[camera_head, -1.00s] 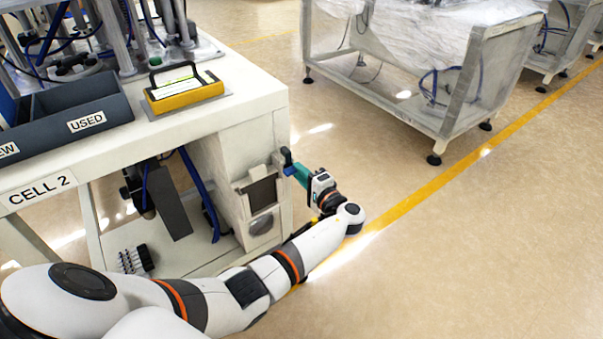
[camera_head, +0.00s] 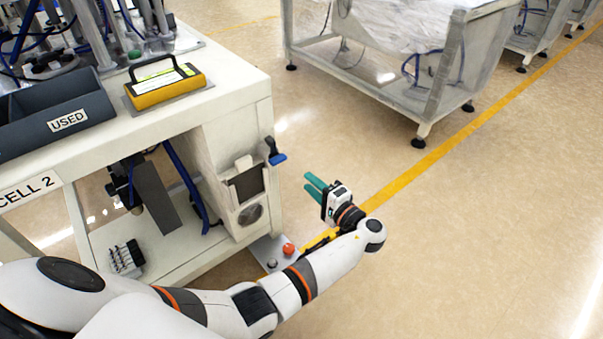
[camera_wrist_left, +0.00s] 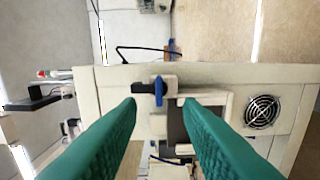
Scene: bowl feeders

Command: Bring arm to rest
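My left gripper (camera_head: 315,186) has green fingers and is in the air to the right of the white Cell 2 machine (camera_head: 215,115), with a gap between them. Its fingers are apart and empty; they also show in the left wrist view (camera_wrist_left: 160,125), pointing at the machine's side. A blue-handled switch (camera_head: 276,156) with a dark mount sits on that side, and it lies between and beyond the fingertips in the wrist view (camera_wrist_left: 159,90). My left arm (camera_head: 330,258) reaches in from the lower left. My right gripper is out of view.
A yellow block with a black handle (camera_head: 170,88) and a dark bin marked USED (camera_head: 55,115) stand on the machine top. A plate with a red button (camera_head: 288,249) is low beside my arm. A wrapped frame cart (camera_head: 440,95) stands behind. The floor at right is clear.

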